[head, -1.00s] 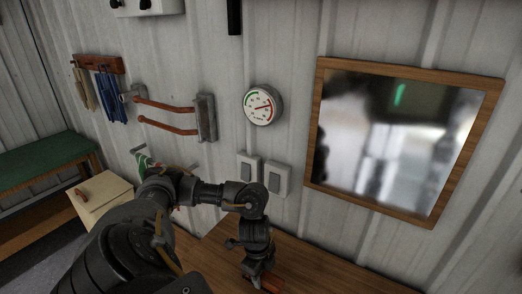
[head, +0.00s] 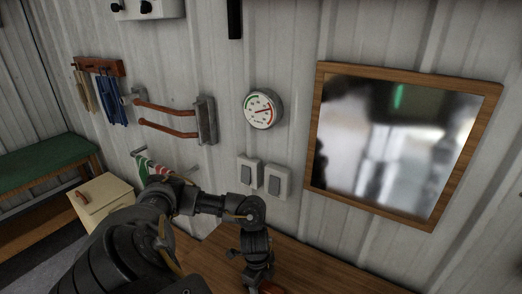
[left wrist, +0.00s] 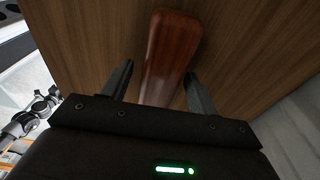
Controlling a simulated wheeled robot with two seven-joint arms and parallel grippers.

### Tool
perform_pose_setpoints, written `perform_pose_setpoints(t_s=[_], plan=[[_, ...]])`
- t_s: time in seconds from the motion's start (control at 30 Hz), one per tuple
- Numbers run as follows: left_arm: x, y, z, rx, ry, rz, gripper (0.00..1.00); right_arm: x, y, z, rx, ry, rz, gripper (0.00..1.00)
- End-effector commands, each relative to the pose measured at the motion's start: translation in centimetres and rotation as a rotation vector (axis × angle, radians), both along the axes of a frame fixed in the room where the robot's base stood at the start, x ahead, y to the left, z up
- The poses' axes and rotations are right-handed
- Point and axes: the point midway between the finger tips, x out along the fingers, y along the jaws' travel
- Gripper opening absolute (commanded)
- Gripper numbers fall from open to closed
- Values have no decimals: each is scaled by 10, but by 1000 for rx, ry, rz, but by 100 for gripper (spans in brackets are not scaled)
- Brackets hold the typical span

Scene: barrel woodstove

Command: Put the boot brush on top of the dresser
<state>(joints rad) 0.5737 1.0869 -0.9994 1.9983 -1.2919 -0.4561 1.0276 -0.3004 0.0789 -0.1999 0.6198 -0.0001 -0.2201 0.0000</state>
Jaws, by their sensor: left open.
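A reddish-brown wooden piece, which looks like the boot brush (left wrist: 172,50), lies on a brown wood-grain top (left wrist: 235,35) in the left wrist view. My left gripper (left wrist: 159,70) is open, with one finger on each side of the piece; I cannot tell whether either finger touches it. In the head view my left gripper (head: 257,272) is low over the wooden top (head: 325,277), and a bit of the reddish piece (head: 270,287) shows at the bottom edge. Bristles are not visible. I cannot tell for sure whether this wooden top is the dresser. My right gripper is not in view.
A framed mirror (head: 400,140), a round gauge (head: 263,108) and two switches (head: 263,176) are on the wall behind. A cream cabinet (head: 103,198) with a small brown item on top and a green-cushioned bench (head: 45,161) stand at the left. The wooden top right of my gripper looks clear.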

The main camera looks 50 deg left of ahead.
Motion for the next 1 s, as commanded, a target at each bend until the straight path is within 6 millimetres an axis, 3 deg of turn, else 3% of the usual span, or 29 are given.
perform_pose_setpoints(t_s=[0.23,0.6,0.8,1.0], plan=[[0,2,19,0,-5,-2,60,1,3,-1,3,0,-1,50],[-2,11,98,2,-6,0,60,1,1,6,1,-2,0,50],[-4,13,117,0,-2,0,60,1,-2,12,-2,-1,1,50],[-5,14,122,-1,0,0,60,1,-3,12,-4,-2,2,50]])
